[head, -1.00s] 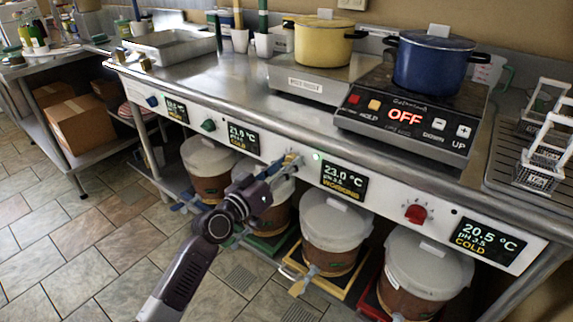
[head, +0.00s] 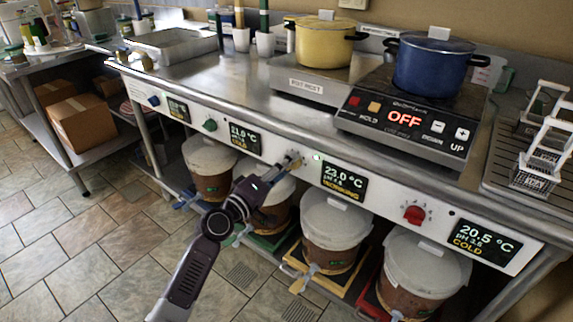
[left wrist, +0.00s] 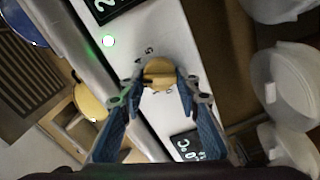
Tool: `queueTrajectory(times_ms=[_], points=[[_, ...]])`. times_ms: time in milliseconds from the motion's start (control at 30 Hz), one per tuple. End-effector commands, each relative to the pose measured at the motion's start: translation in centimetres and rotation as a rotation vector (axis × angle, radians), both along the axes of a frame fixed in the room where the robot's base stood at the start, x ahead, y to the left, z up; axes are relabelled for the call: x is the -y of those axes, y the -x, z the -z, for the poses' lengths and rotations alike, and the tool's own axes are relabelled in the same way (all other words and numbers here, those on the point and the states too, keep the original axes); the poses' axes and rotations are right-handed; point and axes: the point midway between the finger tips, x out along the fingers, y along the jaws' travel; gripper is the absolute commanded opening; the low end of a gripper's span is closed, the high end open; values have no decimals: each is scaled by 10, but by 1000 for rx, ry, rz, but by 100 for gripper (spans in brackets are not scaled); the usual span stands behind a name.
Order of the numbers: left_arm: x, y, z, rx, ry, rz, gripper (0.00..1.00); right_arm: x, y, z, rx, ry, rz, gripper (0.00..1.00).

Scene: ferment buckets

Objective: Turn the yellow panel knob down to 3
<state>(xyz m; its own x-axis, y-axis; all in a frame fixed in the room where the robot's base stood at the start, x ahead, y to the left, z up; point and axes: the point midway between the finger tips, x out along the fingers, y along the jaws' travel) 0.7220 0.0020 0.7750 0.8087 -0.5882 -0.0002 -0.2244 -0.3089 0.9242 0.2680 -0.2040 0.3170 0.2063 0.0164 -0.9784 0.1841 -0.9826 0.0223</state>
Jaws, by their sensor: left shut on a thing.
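The yellow knob (left wrist: 159,74) sits on the white panel (left wrist: 150,35), with small dial figures around it; I cannot tell which figure it points at. In the left wrist view my left gripper (left wrist: 161,84) has its two blue fingers on either side of the knob, shut on it. In the head view the left gripper (head: 288,166) reaches up to the panel front and mostly hides the knob. The display (head: 343,181) to the right of the knob reads 23.0 °C and WORKING, with a lit green lamp (head: 317,157) beside it. My right gripper is not in view.
A green knob (head: 210,125) and a red knob (head: 414,214) sit further along the panel. Lidded buckets (head: 335,220) stand below it. A yellow pot (head: 322,45) and a blue pot (head: 428,65) stand on the counter above.

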Motion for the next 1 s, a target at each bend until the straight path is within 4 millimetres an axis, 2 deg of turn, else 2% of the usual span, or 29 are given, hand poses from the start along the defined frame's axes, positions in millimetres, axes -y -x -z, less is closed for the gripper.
queueTrajectory(times_ms=[700,733,867,1000], points=[[-1,-1,0,-46,63,-3,6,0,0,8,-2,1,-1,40],[-1,-1,0,-46,63,-3,31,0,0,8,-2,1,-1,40],[-1,-1,0,-46,63,-2,46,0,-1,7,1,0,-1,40],[-1,0,1,-46,63,-1,47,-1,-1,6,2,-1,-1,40]])
